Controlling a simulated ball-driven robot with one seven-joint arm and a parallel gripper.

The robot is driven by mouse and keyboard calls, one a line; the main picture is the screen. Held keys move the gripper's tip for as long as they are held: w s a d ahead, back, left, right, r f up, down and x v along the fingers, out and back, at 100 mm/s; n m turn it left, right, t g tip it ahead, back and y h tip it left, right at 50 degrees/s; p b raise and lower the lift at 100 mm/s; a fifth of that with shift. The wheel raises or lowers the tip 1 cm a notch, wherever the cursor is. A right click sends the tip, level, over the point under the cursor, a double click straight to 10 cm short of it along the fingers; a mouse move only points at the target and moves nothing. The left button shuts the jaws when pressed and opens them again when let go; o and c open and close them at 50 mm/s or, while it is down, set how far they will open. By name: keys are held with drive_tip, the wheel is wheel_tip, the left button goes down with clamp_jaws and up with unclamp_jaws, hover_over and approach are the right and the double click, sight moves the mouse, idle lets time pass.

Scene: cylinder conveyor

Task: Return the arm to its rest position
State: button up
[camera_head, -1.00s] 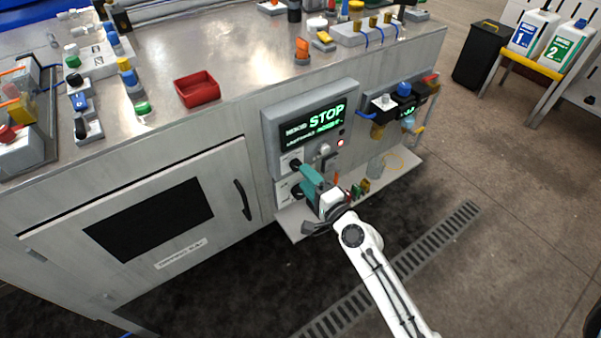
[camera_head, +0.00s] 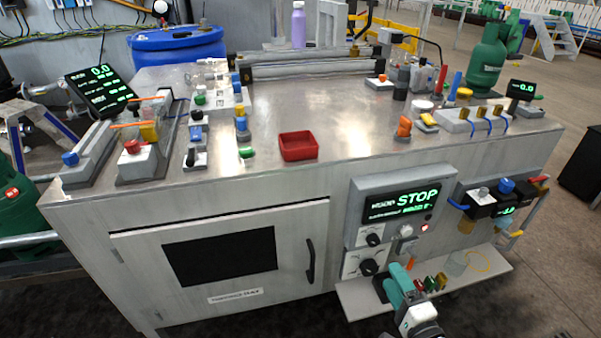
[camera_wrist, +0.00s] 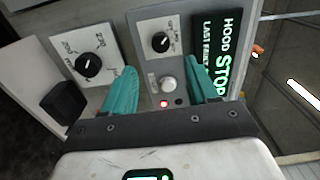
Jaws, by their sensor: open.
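My gripper (camera_head: 402,283) is at the bottom right of the head view, in front of the cabinet's control panel. Its teal fingers (camera_wrist: 121,92) are spread apart in the wrist view, with nothing between them. The panel shows between and beyond the fingers: a lower black knob (camera_head: 369,267), an upper black knob (camera_head: 374,240), a pale round button (camera_wrist: 168,85) and a small red light (camera_wrist: 164,103). The screen (camera_head: 403,202) reads STOP. The rest of my arm is mostly below the head view's edge.
A narrow shelf (camera_head: 480,274) with small coloured parts juts out below the panel, close to my gripper. The cabinet door (camera_head: 220,262) with a dark window is shut. The metal top holds a red tray (camera_head: 298,146) and several fixtures. Open floor lies to the right.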

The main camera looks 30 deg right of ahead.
drive_tip(key=s+a+n+g+y+p, duration=0.1)
drive_tip(key=a+n+g+y+p, duration=0.6)
drive_tip(key=a+n, duration=0.55)
drive_tip(key=s+r+n+g+h+p, duration=0.1)
drive_tip(key=s+n+g+h+p, duration=0.1)
drive_tip(key=s+n+g, duration=0.6)
drive_tip(key=s+g, duration=0.1)
drive_tip(key=s, duration=0.6)
drive_tip(key=shift+s+d+r, duration=0.3)
drive_tip(key=shift+d+r, duration=0.05)
